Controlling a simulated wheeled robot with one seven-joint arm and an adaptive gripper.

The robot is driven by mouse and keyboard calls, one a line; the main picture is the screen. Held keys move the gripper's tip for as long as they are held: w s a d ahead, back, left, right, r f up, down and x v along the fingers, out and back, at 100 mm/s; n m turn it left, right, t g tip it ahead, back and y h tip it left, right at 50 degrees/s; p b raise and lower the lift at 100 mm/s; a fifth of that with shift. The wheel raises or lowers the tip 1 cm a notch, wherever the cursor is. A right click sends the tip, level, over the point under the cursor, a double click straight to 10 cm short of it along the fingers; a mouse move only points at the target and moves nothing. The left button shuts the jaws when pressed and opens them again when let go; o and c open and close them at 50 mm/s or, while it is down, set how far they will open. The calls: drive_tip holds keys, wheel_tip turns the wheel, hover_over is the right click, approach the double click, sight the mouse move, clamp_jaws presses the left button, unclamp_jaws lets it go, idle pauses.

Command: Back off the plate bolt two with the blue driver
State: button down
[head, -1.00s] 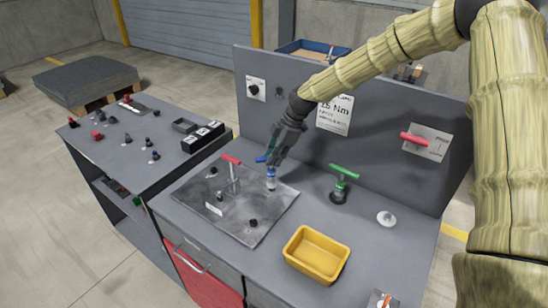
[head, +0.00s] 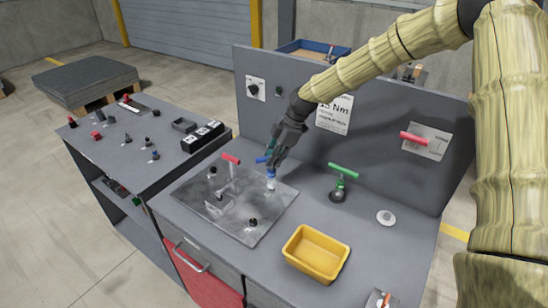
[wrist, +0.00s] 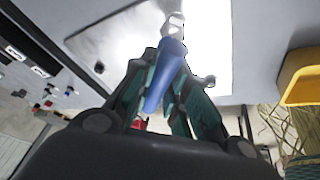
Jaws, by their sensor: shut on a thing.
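My gripper (head: 273,160) is shut on the blue driver (head: 262,159), whose blue handle (wrist: 166,72) lies between the fingers in the wrist view. The driver stands roughly upright over the far right part of the grey metal plate (head: 240,232). Its pale blue and white lower end (head: 270,183) is at or just above the plate; the bolt under it is hidden, so I cannot tell whether they touch. Other dark bolts (head: 252,222) show on the plate. I cannot read which bolt is number two.
A red T-handled driver (head: 231,158) stands on the plate, left of my gripper. A green T-handled tool (head: 343,171) stands to the right. A yellow bin (head: 317,254) sits in front. The upright back panel (head: 375,145) rises close behind my gripper.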

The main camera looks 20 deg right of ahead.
drive_tip(key=shift+f+b, duration=0.4)
drive_tip(key=shift+f, duration=0.4)
idle(0.4)
drive_tip(key=shift+w+n+g, duration=0.1)
drive_tip(key=shift+n+g, duration=0.4)
drive_tip(key=shift+n, duration=0.7)
drive_tip(key=shift+w+n+g, duration=0.1)
drive_tip(key=shift+n+g, duration=0.4)
drive_tip(key=shift+n, duration=0.7)
drive_tip(key=shift+a+n+g, duration=0.1)
drive_tip(key=shift+n+g, duration=0.3)
drive_tip(key=shift+n, duration=0.8)
